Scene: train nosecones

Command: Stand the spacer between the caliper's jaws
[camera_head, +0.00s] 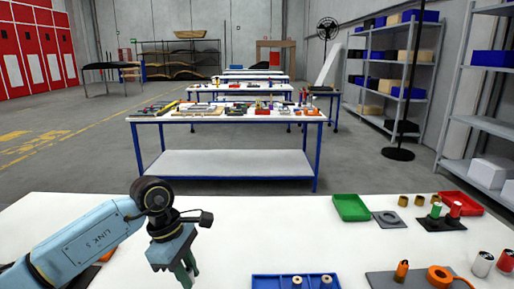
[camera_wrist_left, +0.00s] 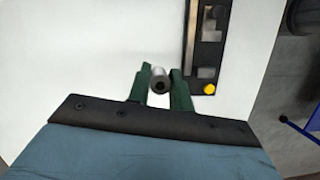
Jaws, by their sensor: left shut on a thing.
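My left gripper (camera_head: 184,272) points down over the white table, with its green fingers low in the head view. In the left wrist view the left gripper (camera_wrist_left: 160,83) is shut on a short grey metal cylinder with a dark hole in its end, which looks like the spacer (camera_wrist_left: 160,74). A black base with grey metal bars and a yellow knob, likely the caliper (camera_wrist_left: 206,45), lies to the right of the fingers, apart from the spacer. The caliper's jaws cannot be told clearly. The right gripper is in neither view.
On the white table (camera_head: 235,225), a blue tray (camera_head: 262,283) holds two pale rolls. A green tray (camera_head: 351,207), a grey plate (camera_head: 389,219), a red tray (camera_head: 462,203) and orange parts (camera_head: 438,275) stand at the right. The table's middle is clear.

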